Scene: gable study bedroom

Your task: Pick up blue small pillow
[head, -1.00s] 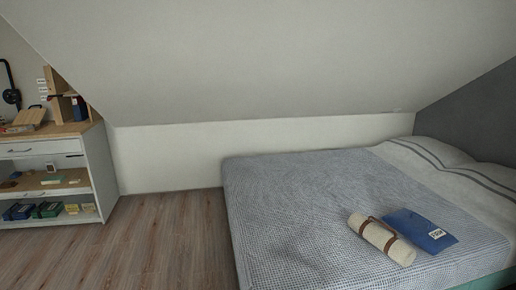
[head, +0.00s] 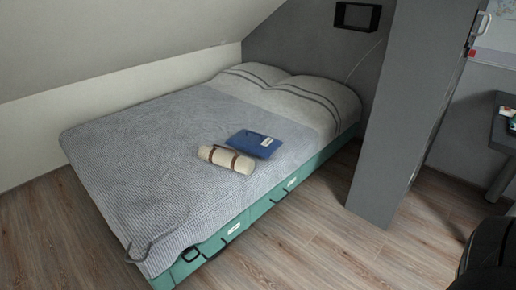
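A flat blue small pillow (head: 254,143) with a white label lies on the bed's grey-blue cover (head: 138,165), near the bed's right side. It lies just behind a rolled cream bundle (head: 226,158) with brown straps; I cannot tell if the two touch. Neither of my grippers shows in the head view.
The bed has a green base with drawers (head: 233,229) and striped bed pillows (head: 292,93) at its head. A grey partition (head: 404,120) stands to the right of the bed. A dark desk (head: 503,130) is at the far right. Wooden floor (head: 330,240) is open in front of the bed.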

